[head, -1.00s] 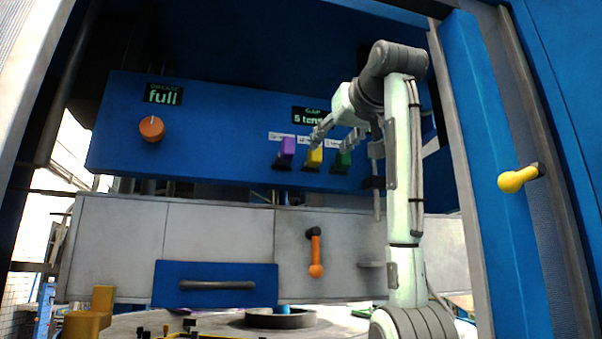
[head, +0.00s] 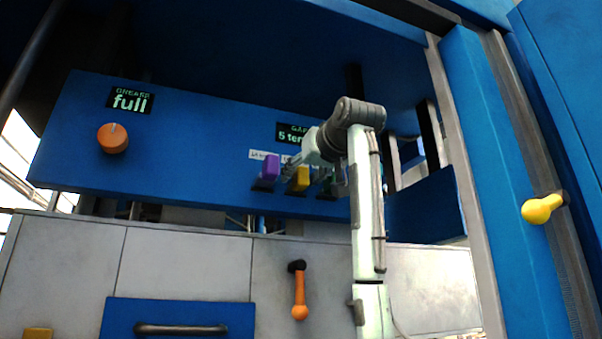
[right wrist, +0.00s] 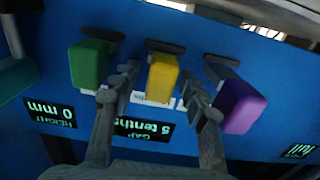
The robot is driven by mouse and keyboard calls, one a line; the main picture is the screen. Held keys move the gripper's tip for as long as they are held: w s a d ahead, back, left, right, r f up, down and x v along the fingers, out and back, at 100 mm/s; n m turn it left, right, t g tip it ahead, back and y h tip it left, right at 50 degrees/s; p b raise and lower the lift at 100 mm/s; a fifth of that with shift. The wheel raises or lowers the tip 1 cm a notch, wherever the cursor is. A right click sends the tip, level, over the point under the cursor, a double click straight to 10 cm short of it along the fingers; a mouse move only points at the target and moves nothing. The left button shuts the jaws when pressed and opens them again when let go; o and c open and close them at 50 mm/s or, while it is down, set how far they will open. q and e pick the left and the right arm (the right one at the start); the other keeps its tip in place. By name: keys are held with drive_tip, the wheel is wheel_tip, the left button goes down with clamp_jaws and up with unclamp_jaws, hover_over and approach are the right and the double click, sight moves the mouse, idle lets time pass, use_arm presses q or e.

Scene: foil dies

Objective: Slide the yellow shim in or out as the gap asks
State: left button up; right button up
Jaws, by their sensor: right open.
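The yellow shim (head: 299,180) sits in the blue panel between the purple shim (head: 270,168) and the green shim (head: 327,184), partly behind my gripper. The gap display (head: 293,134) reads 5 tenths. My right gripper (head: 312,172) is open at the panel. The right wrist view, which is upside down, shows the yellow shim (right wrist: 161,78) between its two spread fingers (right wrist: 158,88), with nothing held. One finger is beside the green shim (right wrist: 89,64), the other beside the purple shim (right wrist: 240,106). Whether the fingers touch any shim cannot be told. My left gripper is out of view.
An orange knob (head: 113,138) and a grease display (head: 130,100) reading full are at the panel's left. An orange lever (head: 299,289) and a blue drawer (head: 178,317) are below. A yellow knob (head: 542,208) sticks out at the right. A height display (right wrist: 50,112) reads 0 mm.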

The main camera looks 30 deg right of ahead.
drive_tip(key=shift+w, duration=0.3)
clamp_jaws()
idle(0.3)
